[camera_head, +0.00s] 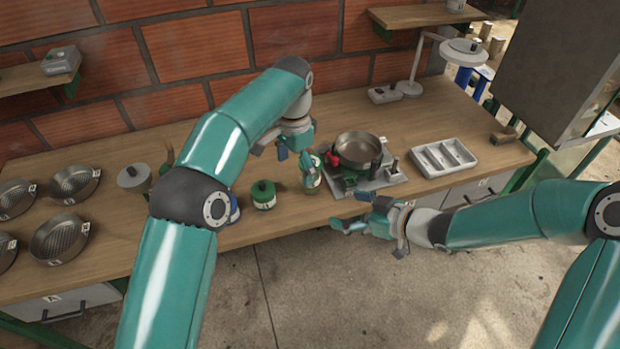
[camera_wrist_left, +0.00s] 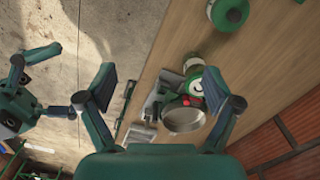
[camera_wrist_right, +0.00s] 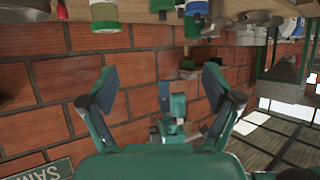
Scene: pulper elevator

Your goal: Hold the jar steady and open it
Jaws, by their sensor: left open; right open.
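A jar with a green lid (camera_head: 264,194) stands on the wooden bench near its front edge. A second jar with a green band and pale label (camera_head: 313,174) stands to its right, partly hidden by my left gripper. They also show in the left wrist view, as a green lid (camera_wrist_left: 230,12) and a labelled jar (camera_wrist_left: 194,68). I cannot tell which jar is meant. My left gripper (camera_head: 297,162) is open above the bench beside the second jar, with nothing between its fingers. My right gripper (camera_head: 362,212) is open and empty in front of the bench edge.
A metal pan (camera_head: 357,149) sits on a small stand right of the jars. A white compartment tray (camera_head: 444,157) lies farther right. A blue-and-white container (camera_head: 234,210) is partly behind my left arm. Several metal bowls (camera_head: 58,238) fill the left end. A brick wall (camera_head: 190,48) backs the bench.

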